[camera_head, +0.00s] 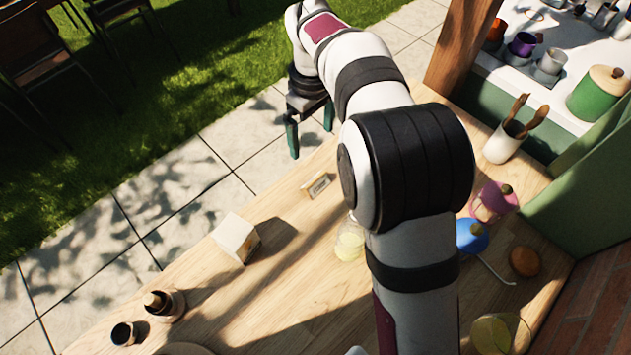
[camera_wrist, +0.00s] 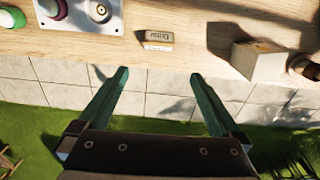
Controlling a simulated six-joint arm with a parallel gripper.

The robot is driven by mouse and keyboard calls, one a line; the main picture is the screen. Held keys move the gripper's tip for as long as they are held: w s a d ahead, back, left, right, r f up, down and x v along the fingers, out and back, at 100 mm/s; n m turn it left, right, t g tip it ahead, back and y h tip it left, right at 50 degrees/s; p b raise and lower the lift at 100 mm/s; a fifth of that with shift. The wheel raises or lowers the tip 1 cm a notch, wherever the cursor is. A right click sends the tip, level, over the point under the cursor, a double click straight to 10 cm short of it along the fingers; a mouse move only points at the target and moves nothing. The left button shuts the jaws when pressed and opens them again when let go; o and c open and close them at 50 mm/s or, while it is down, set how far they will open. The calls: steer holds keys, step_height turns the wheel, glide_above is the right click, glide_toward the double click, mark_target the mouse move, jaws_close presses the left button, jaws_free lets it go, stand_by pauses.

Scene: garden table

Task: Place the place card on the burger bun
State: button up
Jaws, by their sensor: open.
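The place card (camera_head: 318,184) is a small tan piece with a pale lettered front, standing on the wooden table near its far edge. It also shows in the wrist view (camera_wrist: 158,38), just beyond my fingertips. The burger bun (camera_head: 525,261) is brown and round and sits on the table at the right, by the green wall; I do not see it in the wrist view. My gripper (camera_head: 310,132) is open with nothing between its green fingers. It hangs past the table's edge, above the paving. In the wrist view, my fingers (camera_wrist: 159,76) are spread wide, apart from the card.
A white box (camera_head: 236,238) stands left of the card. A blue-lidded item (camera_head: 472,236), a pink jar (camera_head: 493,201) and a glass (camera_head: 490,335) stand around the bun. A utensil cup (camera_head: 502,144) is farther back. Bare table surrounds the card.

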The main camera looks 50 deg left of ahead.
mark_target(316, 179)
steer(key=f, duration=1.5)
steer(key=shift+w+d+f, duration=0.15)
steer(key=shift+d+f, duration=0.1)
steer(key=shift+d, duration=0.1)
steer(key=shift+r, duration=0.1)
steer(key=c, duration=1.2)
